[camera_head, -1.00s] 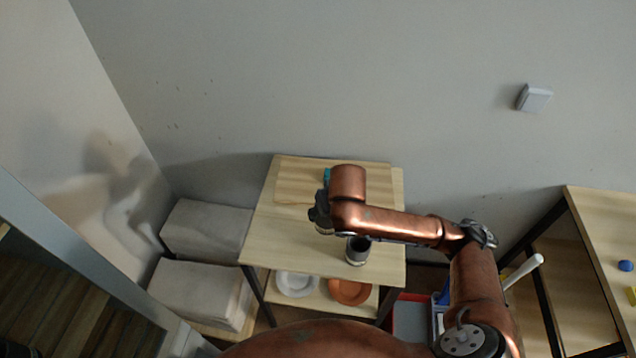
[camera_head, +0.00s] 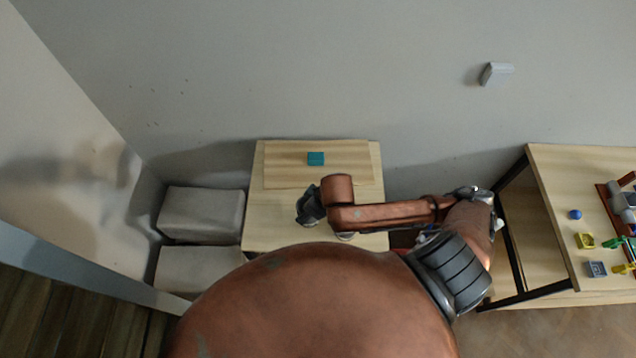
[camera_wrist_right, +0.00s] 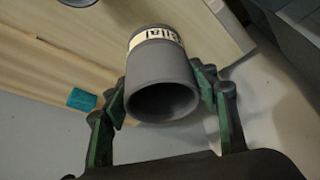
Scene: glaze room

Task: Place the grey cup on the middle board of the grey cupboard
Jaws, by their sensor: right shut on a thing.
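The grey cup (camera_wrist_right: 160,65) has a pale band with dark lettering. It fills the middle of the right wrist view with its open mouth towards the camera. My right gripper (camera_wrist_right: 163,95) is shut on it, with one green-lined finger on each side. In the head view my right gripper (camera_head: 308,207) is over the light wooden table (camera_head: 265,225), and the held cup is hidden there. I cannot tell its height above the table. My left gripper is out of view. I cannot clearly make out the grey cupboard; a grey edge (camera_head: 90,265) with dark slats crosses the lower left.
A teal block (camera_head: 316,158) lies on a wooden board (camera_head: 280,175) at the table's back. Pale blocks (camera_head: 202,213) stand left of the table. A shelf table (camera_head: 560,180) with several small coloured things stands at the right. My own copper-coloured body hides the front.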

